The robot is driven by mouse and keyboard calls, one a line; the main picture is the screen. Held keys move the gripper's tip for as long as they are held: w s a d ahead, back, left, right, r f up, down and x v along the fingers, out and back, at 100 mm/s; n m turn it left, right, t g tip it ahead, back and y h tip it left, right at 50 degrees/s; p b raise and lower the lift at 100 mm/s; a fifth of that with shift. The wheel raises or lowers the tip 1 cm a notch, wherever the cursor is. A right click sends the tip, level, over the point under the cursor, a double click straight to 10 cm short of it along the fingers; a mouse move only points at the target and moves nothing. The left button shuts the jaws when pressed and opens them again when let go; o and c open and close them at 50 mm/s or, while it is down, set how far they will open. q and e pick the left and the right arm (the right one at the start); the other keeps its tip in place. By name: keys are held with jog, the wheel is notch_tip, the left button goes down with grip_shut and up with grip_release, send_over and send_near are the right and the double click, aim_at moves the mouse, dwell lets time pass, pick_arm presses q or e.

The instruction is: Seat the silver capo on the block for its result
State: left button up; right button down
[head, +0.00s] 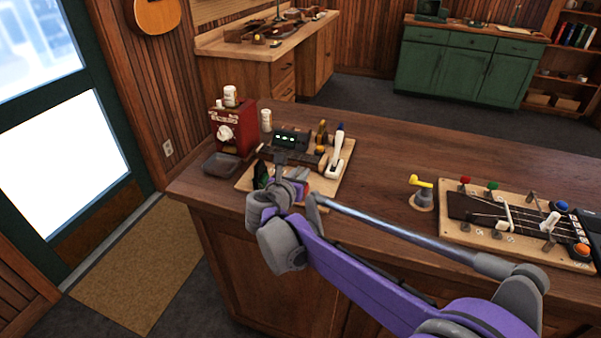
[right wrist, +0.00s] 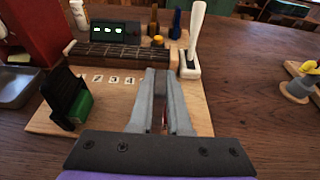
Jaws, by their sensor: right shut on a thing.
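My right gripper (right wrist: 161,85) is over the front of the wooden board (right wrist: 50,121), fingers pointing at the block. It also shows in the head view (head: 280,166). It is shut on a slim grey thing, apparently the silver capo; the fingers hide most of it. The block (right wrist: 105,56), with a dark fretted top and strings, lies across the board, just beyond the fingertips. Behind it a dark display (right wrist: 116,32) shows three green lights. Numbered marks (right wrist: 113,79) lie in front of the block. My left gripper is not in view.
A white-handled device (right wrist: 194,45) stands right of the block. A black stand with a green part (right wrist: 68,98) is left of the fingers. A red machine (head: 232,130) and grey tray (head: 221,165) are further left. Counter right of the board is clear up to a yellow-topped knob (head: 422,192).

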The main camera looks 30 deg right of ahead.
jog(key=shift+f, duration=0.35)
jog(key=c, duration=1.2)
grip_release()
jog(key=shift+o, duration=0.2)
jog(key=p+v, duration=0.2)
jog(key=v, duration=0.9)
